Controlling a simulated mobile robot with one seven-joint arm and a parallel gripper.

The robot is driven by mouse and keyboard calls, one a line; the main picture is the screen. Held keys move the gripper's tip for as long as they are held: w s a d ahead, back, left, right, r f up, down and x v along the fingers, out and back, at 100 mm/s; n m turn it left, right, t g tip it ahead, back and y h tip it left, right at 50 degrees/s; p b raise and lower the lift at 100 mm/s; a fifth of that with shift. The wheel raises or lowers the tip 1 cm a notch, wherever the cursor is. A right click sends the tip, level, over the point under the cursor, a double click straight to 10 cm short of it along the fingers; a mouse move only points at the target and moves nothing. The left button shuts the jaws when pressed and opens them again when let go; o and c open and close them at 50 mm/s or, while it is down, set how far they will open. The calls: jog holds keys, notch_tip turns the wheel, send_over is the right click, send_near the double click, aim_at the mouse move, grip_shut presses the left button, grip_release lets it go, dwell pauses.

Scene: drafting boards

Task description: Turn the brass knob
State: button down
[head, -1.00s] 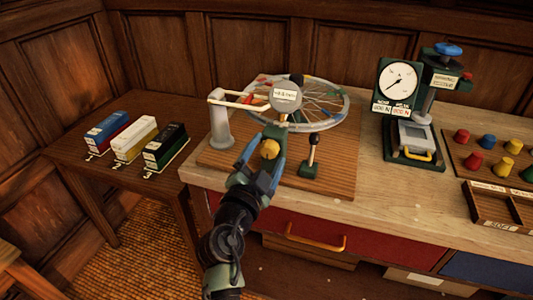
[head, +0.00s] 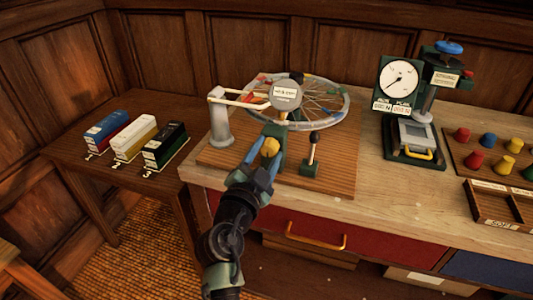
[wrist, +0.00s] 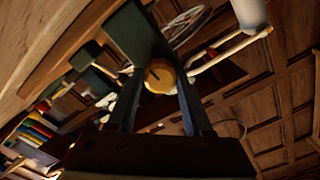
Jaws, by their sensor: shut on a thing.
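The brass knob (head: 271,146) is round and yellow, on the front of a dark green stand below a spoked wheel (head: 322,100). In the wrist view the knob (wrist: 160,77) faces me and shows a short dark mark on its face. My gripper (head: 268,153) reaches up to the knob from the front. In the wrist view my gripper (wrist: 160,84) has one finger on each side of the knob and is shut on it. The fingers hide part of the knob's sides.
A grey post (head: 220,119) with pale rods stands left of the wheel. A small black-topped lever (head: 312,150) stands close to the right of my gripper. A dial press (head: 415,105) and coloured knobs are farther right. Three labelled boxes (head: 133,139) sit on the left side table.

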jog(key=n+b, duration=0.1)
jog(key=n, duration=0.2)
jog(key=shift+f, duration=0.1)
jog(key=n, duration=0.3)
jog(key=shift+n+b, duration=0.4)
jog(key=n, duration=0.6)
jog(key=shift+p, duration=0.35)
jog(key=n+p, duration=0.2)
jog(key=n, duration=0.4)
jog(key=shift+a+n, duration=0.1)
jog(key=shift+n, duration=0.3)
jog(key=n+p, duration=0.1)
jog(key=n, duration=0.2)
jog(key=shift+n+p, duration=0.8)
jog(key=shift+n, duration=0.9)
jog(key=shift+c, duration=1.5)
grip_release()
